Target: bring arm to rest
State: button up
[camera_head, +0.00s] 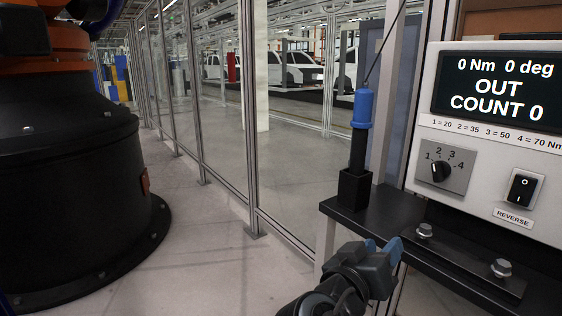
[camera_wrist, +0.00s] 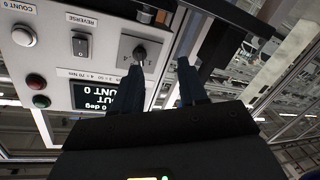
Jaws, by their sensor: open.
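My gripper (camera_head: 384,252) is at the lower middle of the head view, in front of the black shelf (camera_head: 390,216) and below the control panel (camera_head: 420,142). It is open and empty. In the wrist view, the two fingers of my gripper (camera_wrist: 186,84) stand apart, with the panel (camera_wrist: 58,45) beyond them, seen upside down. The rotary knob (camera_wrist: 140,52) shows between and beyond the fingertips. I cannot tell the exact gap to the panel, but no contact is visible. Most of my arm is outside the head view.
A blue-and-black tool (camera_head: 361,110) stands upright in a black holder (camera_head: 354,187) on the shelf. Two bolts (camera_head: 501,267) sit on the shelf's front block. The panel display (camera_head: 500,85) reads OUT, COUNT 0. A large black robot base (camera_head: 70,190) stands left. Open floor (camera_head: 215,240) lies between, beside a glass fence (camera_head: 225,100).

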jog(key=s+d+f+n+t+y+p, duration=0.1)
jog(key=s+d+f+n+y+p, duration=0.15)
jog(key=s+f+n+y, duration=0.55)
jog(key=s+d+f+m+y+p, duration=0.1)
jog(key=s+f, duration=0.3)
jog(key=s, duration=0.3)
jog(key=s+f+m+y, duration=0.1)
jog(key=s+f, duration=0.3)
jog(key=s, duration=0.2)
jog(key=s+r+m+p, duration=0.1)
jog(key=s+r, duration=0.3)
jog(key=s, duration=0.3)
jog(key=s+r+m+y+p, duration=0.1)
jog(key=s+r, duration=0.4)
jog(key=s, duration=0.3)
jog(key=s+d+r+m+t+p, duration=0.1)
jog(key=s+r, duration=0.4)
jog(key=s, duration=0.3)
jog(key=shift+s+y, duration=0.15)
jog(key=shift+y, duration=0.15)
